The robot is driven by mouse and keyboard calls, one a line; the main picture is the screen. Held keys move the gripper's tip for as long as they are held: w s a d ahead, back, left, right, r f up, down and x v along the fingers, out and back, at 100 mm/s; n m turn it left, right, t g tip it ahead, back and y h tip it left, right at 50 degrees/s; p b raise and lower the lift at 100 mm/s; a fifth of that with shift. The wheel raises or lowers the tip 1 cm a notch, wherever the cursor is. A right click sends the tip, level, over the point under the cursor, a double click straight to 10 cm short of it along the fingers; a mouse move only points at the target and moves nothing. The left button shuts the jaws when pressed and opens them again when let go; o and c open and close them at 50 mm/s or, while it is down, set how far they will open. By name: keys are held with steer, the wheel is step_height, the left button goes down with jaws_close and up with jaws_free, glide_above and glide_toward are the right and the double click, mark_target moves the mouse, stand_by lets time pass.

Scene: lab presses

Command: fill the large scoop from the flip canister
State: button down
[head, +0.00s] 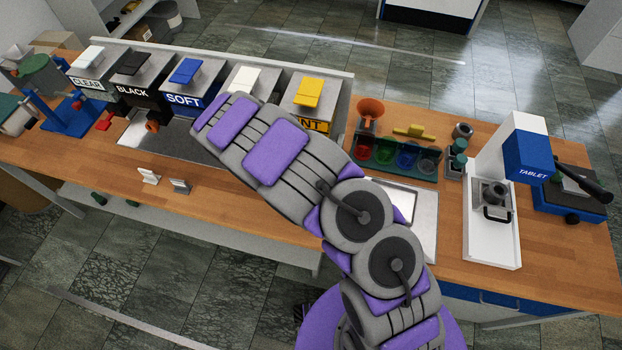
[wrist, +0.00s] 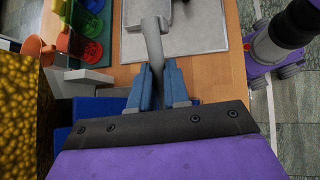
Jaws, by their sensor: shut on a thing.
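My gripper (wrist: 152,72), with blue fingers, is shut on the grey handle (wrist: 152,45) of a scoop in the wrist view. The scoop's wider part lies at the top edge of that view and is mostly cut off, so its fill cannot be told. In the head view the gripper and scoop are hidden behind my purple and grey arm. A row of lidded canisters stands along the back: a white-lidded one marked CLEAR (head: 88,82), BLACK (head: 143,88), SOFT (head: 194,92), one partly covered, and a yellow-lidded one (head: 314,103). Which is the flip canister is unclear.
A rack of coloured cups (head: 398,158) and an orange funnel (head: 370,112) stand right of the canisters. A white TABLET machine (head: 492,240) stands at right. In the wrist view, yellow granules (wrist: 20,105) fill the left edge, close beside my gripper. A metal tray (wrist: 210,65) lies below.

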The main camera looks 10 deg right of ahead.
steer(key=shift+r, duration=0.45)
steer(key=shift+s+d+r+y+p, duration=0.1)
steer(key=shift+r+y+p, duration=0.4)
steer(key=shift+p, duration=0.4)
steer(key=shift+r+m+t+y+p, duration=0.3)
steer(key=shift+r+t+y+p, duration=0.2)
steer(key=shift+r+y+p, duration=0.65)
steer(key=shift+f+y, duration=0.2)
steer(key=shift+y, duration=0.35)
